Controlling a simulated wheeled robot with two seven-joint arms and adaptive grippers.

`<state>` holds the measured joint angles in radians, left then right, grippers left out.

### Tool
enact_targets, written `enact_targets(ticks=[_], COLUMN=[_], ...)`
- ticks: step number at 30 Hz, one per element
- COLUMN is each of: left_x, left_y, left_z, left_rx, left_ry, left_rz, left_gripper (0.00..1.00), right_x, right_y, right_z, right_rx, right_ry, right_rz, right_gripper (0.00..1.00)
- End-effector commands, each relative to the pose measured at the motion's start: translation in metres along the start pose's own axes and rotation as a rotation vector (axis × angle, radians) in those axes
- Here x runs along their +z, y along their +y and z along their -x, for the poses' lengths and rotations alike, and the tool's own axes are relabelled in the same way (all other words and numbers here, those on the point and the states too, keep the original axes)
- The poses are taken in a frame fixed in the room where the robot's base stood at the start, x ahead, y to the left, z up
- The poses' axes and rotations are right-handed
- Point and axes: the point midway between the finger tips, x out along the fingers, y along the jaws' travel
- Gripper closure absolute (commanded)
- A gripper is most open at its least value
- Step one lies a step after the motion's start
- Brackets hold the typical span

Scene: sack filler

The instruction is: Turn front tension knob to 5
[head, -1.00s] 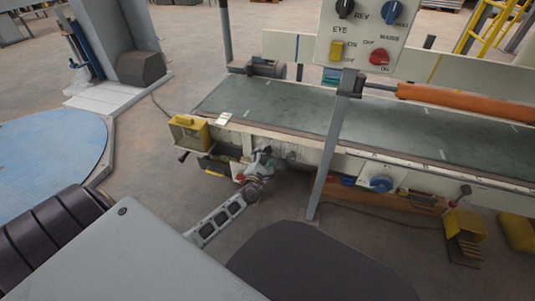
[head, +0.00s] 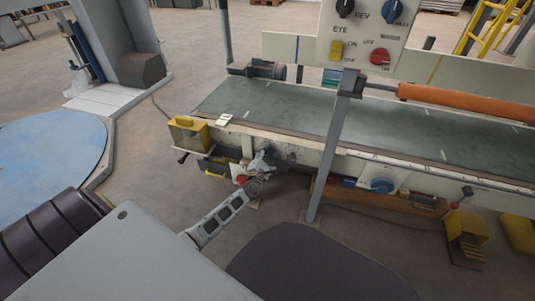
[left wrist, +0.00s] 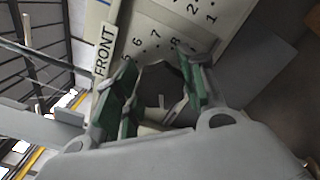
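The front tension knob (left wrist: 160,84) is a dark, many-sided knob in the left wrist view. It sits on a cream plate (left wrist: 232,22) with a "FRONT" label (left wrist: 103,49) and printed numbers around it; 5, 6, 7 and 8 can be made out near the fingers. My left gripper (left wrist: 160,75) has its two green-padded fingers apart, one on each side of the knob. Whether they press on it cannot be told, and the knob's pointer is not clear. In the head view my left gripper (head: 263,158) is at the conveyor's near side. My right gripper is not in view.
The conveyor (head: 300,112) runs across behind my arm. A grey post (head: 333,150) stands just right of the gripper. A yellow box (head: 188,132) sticks out at left, and a blue dial (head: 382,186) is further right. A switch panel (head: 365,30) is above.

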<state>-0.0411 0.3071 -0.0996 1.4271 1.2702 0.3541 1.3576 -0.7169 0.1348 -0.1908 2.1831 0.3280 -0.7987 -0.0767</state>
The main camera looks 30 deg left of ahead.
Motion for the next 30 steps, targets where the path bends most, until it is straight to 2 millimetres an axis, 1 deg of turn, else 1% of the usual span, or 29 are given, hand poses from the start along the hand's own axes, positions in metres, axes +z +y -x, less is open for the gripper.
enact_targets(ticks=[1, 3, 4, 11, 17, 23, 30], left_x=[0.000, 0.000, 0.000, 0.000, 0.001, 0.001, 0.002], left_y=[-0.001, -0.001, -0.001, -0.001, 0.000, 0.000, 0.000], left_z=[0.000, 0.000, 0.000, 0.000, 0.000, 0.000, 0.000], left_rx=[-0.001, -0.002, -0.002, -0.002, -0.002, -0.002, -0.002], left_ry=[0.000, 0.000, 0.000, 0.000, 0.000, 0.000, -0.001], left_rz=[0.000, 0.000, 0.000, -0.013, -0.064, -0.176, -0.375], left_gripper=[0.72, 0.80, 0.83, 0.83, 0.83, 0.83, 0.83], right_x=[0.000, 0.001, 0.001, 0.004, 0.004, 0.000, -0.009], right_y=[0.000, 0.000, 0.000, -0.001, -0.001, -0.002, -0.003], right_z=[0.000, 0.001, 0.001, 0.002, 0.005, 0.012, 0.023], right_rx=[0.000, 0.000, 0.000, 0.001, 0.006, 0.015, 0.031], right_ry=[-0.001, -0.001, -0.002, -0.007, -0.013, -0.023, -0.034], right_rz=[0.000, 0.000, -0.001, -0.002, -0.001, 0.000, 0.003], right_gripper=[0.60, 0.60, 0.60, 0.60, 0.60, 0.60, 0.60])
